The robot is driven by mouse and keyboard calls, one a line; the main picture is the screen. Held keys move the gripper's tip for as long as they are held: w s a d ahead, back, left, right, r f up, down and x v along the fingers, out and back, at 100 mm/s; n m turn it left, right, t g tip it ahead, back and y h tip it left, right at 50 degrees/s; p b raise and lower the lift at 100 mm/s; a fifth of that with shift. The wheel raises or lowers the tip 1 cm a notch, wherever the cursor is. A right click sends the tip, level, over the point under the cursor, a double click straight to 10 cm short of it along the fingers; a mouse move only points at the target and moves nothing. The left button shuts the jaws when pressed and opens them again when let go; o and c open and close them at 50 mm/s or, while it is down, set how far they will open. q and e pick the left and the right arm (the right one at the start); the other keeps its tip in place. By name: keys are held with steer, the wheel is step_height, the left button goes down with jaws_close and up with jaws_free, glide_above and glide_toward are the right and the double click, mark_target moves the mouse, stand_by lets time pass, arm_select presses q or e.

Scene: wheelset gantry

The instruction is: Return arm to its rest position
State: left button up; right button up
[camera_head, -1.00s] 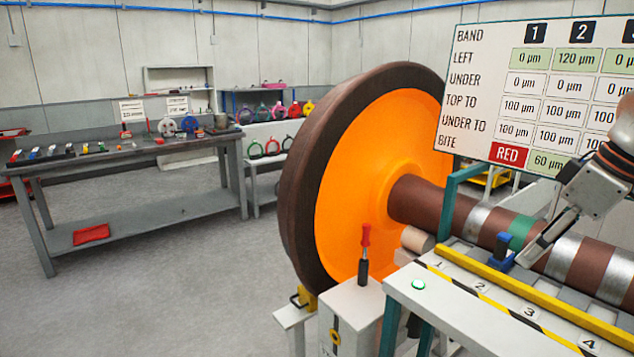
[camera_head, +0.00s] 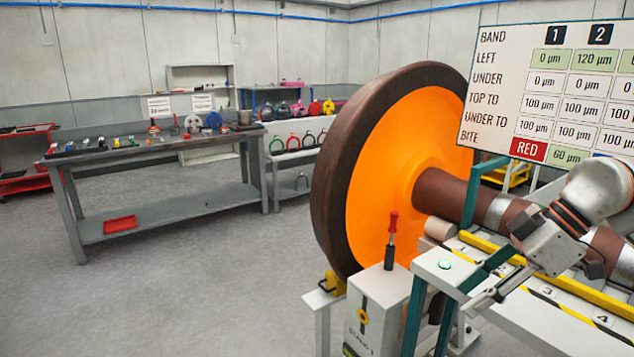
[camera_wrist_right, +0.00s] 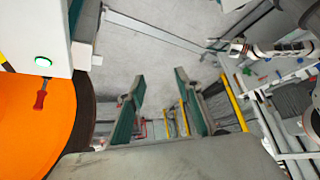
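My right gripper (camera_head: 468,298) hangs in front of the numbered bench, its grey and teal fingers pointing down and left. In the right wrist view its two fingers (camera_wrist_right: 160,105) stand apart with nothing between them, over bare floor. The right arm (camera_head: 598,190) is bent in at the right edge and covers part of the brown shaft (camera_head: 440,193) and the bench. My left gripper does not show in the head view, and I cannot make it out in the wrist view.
The orange wheel (camera_head: 385,180) stands left of the gripper. A results board (camera_head: 490,90) is behind. A grey workbench (camera_head: 160,215) stands far left; the floor between is clear.

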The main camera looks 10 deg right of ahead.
steer(key=a+f+n+t+y, duration=0.25)
steer(key=a+y, duration=0.35)
steer(key=a, duration=0.4)
steer(key=a+f+n+t+y, duration=0.1)
steer(key=a+n+y, duration=0.2)
steer(key=a+y, duration=0.55)
steer(key=d+f+m+t+h, duration=0.3)
steer(key=f+m+t+h, duration=0.35)
steer(key=f, duration=0.35)
steer(key=d+f+m+t+h, duration=0.2)
steer(key=f+m+t+h, duration=0.4)
steer(key=f, duration=0.4)
steer(key=s+f+m+g+h, duration=0.1)
steer(key=s+f+g+h, duration=0.2)
steer(key=s+f, duration=0.3)
steer(key=s+f+m+g+h, duration=0.1)
steer(key=s+f+g, duration=0.3)
steer(key=f, duration=0.9)
steer(key=s+h, duration=0.1)
steer(key=s, duration=0.2)
steer(key=shift+d+f+g+h, duration=0.2)
steer(key=shift+d+g+h, duration=0.1)
steer(key=shift+d+h, duration=0.1)
